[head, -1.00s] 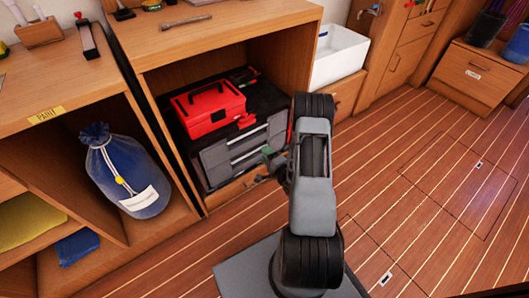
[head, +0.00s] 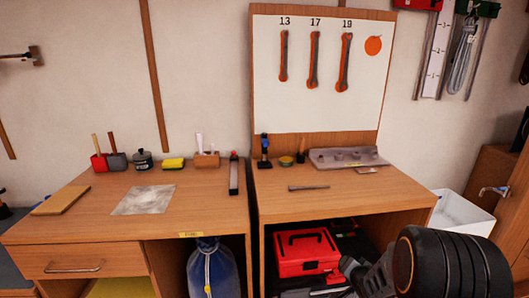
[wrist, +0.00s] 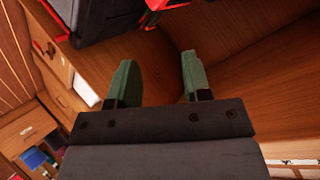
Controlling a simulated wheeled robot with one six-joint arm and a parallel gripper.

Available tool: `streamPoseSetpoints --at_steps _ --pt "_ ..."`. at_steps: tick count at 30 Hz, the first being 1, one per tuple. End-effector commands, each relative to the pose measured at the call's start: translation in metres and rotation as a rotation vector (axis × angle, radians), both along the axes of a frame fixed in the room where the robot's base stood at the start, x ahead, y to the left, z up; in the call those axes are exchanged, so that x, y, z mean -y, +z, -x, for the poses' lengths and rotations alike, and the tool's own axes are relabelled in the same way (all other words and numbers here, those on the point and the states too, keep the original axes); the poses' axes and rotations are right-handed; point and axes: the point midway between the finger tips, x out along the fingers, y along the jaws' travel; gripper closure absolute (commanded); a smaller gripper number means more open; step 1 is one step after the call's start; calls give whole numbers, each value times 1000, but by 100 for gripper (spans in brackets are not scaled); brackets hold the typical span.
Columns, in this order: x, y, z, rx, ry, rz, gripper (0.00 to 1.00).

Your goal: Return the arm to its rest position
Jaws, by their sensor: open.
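My arm shows at the lower right of the head view, a black joint and a grey link in front of the right workbench's open shelf. My gripper (wrist: 158,85) shows in the wrist view with its two green fingers apart and nothing between them. The fingers point toward a wooden panel. In the head view the fingers are hidden behind my arm or below the picture's edge.
A red toolbox (head: 307,252) sits on the shelf under the right workbench (head: 350,200). A white sink (head: 462,215) is at the right. Wrenches hang on a white board (head: 290,100).

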Motion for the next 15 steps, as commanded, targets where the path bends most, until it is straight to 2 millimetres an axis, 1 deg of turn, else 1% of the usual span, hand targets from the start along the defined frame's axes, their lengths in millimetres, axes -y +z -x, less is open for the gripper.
streamPoseSetpoints --at_steps 1,2,3,5,6,8,9,12,15 --pt "-9 60 7 -48 23 71 55" --pt "-14 80 13 -89 35 111 55" --pt "-21 106 23 -143 57 159 55" --pt "-32 144 41 -224 97 220 55" --pt "-40 167 55 -276 128 253 55" --pt "-53 199 77 -352 182 293 55" --pt "-61 218 92 -397 222 313 55" --pt "-81 258 129 -496 327 348 55" --pt "-97 286 161 -570 428 366 55"
